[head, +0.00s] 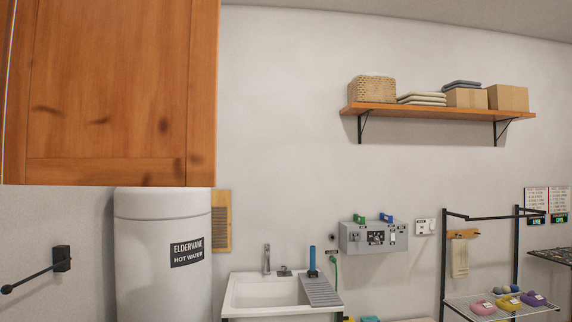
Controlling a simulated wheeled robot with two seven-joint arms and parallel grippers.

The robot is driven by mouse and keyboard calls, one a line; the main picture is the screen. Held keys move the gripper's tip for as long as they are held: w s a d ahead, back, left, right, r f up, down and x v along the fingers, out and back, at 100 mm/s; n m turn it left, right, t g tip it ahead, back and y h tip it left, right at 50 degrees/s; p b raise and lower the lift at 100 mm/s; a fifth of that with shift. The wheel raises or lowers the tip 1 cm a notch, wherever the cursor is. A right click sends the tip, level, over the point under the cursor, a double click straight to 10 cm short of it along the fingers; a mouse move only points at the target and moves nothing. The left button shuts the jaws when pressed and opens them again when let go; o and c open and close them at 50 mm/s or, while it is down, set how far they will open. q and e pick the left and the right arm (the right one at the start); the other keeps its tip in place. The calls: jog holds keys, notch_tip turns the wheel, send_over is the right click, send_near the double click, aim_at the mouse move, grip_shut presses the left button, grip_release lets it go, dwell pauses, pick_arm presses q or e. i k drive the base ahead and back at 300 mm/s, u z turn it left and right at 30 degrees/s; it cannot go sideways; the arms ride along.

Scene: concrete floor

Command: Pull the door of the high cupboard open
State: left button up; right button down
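The high cupboard (110,90) is a brown wooden box with dark knots that fills the upper left of the head view. Its top and left side run out of the picture. A framed wooden panel faces me, with a thin pale line near its left edge. I cannot tell whether this panel is the door or a side, or whether the door is open. No handle shows on it. Neither of my grippers is in view.
A white hot water tank (150,250) stands below the cupboard. A black rod on a wall bracket (62,258) is at lower left. A sink (265,292), a grey wall box (372,237), a loaded shelf (440,111) and a black rack (443,260) are to the right.

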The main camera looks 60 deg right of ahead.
aim_at(101, 93)
jog(key=z, duration=1.95)
jog(key=k, duration=0.35)
jog(key=u, duration=0.6)
